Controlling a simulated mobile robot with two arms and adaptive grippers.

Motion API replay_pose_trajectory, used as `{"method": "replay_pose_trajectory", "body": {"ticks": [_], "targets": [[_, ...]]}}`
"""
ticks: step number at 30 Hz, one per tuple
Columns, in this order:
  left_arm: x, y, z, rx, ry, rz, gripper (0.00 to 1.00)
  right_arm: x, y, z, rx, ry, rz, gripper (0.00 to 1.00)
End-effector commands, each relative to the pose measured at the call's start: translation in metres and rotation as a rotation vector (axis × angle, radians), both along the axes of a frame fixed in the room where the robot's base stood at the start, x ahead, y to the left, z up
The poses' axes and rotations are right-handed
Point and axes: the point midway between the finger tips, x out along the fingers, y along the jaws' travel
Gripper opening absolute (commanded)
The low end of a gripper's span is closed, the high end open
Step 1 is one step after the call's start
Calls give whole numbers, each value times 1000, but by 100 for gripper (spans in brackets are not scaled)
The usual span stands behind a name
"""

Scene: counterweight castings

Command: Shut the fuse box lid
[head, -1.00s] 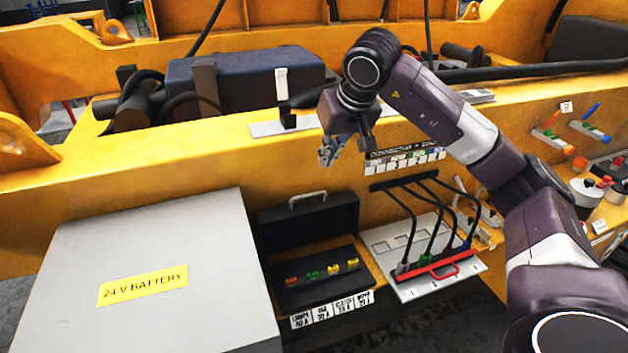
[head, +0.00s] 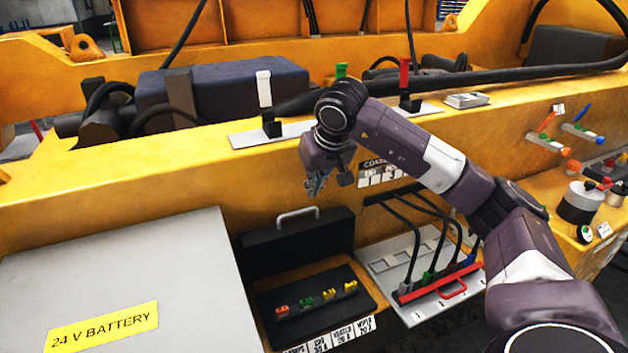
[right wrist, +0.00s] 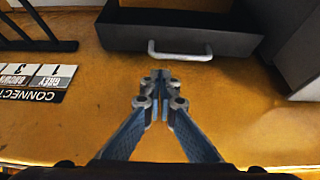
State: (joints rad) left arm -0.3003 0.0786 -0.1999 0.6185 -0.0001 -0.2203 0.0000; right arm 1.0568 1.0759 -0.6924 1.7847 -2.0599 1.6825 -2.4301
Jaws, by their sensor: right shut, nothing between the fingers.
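The fuse box (head: 312,308) is black and holds a row of coloured fuses. Its black lid (head: 298,243) stands raised at the back, with a light grey handle (head: 297,217) on its top edge. In the right wrist view the handle (right wrist: 180,50) is just ahead of the fingertips, with a gap between them. My right gripper (head: 314,190) is shut and empty, above the lid and slightly right of the handle; it also shows in the right wrist view (right wrist: 160,80). My left gripper is not in view.
A grey 24 V battery box (head: 130,265) stands left of the fuse box. A connector panel (head: 400,262) with black cables and a red bar (head: 440,283) is close on the right. The yellow beam (head: 230,175) runs behind.

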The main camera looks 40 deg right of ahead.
Motion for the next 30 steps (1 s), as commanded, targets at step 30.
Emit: {"method": "replay_pose_trajectory", "body": {"ticks": [30], "targets": [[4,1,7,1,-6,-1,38,25,-6,-53,-8,-29,0,0]]}}
